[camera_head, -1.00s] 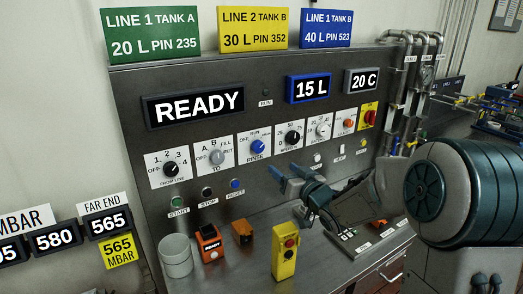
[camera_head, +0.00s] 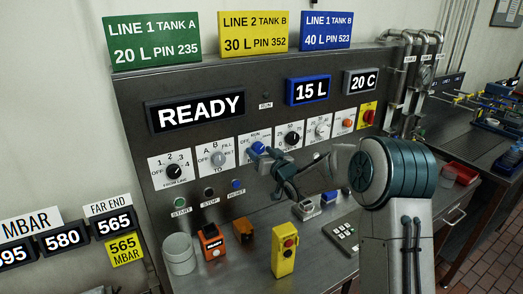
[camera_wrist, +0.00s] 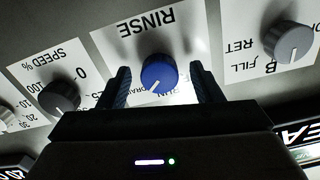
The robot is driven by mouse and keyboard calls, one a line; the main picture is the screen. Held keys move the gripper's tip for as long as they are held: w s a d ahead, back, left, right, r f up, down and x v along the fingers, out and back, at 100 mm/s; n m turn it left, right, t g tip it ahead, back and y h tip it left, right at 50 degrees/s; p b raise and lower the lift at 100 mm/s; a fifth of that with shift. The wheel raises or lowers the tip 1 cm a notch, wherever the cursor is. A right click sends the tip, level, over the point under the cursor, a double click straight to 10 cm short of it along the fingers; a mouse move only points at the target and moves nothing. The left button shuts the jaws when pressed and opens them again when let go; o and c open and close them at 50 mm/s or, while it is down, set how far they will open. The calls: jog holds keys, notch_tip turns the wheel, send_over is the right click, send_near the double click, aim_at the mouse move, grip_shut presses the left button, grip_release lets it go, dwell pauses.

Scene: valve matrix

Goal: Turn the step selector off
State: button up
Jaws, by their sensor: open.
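A blue knob (camera_head: 258,148) sits on a white plate on the steel panel, third from the left in the selector row. No label reading "step" is legible. In the wrist view the blue knob (camera_wrist: 158,75) stands between my two fingers, and its white mark points down and slightly left. The plate reads RINSE upside down above it; the words on the other side are partly hidden. My gripper (camera_wrist: 163,83) is open, with one finger on each side of the knob and a gap showing at each. In the head view my gripper (camera_head: 270,153) is at the knob, partly covering its plate.
Neighbouring knobs are close: a grey one (camera_head: 218,158) to the left and a black one (camera_head: 292,139) to the right. Below, a yellow button box (camera_head: 284,250), an orange device (camera_head: 212,243) and a grey cylinder (camera_head: 179,254) stand on the ledge.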

jog(key=shift+w, duration=0.1)
jog(key=c, duration=1)
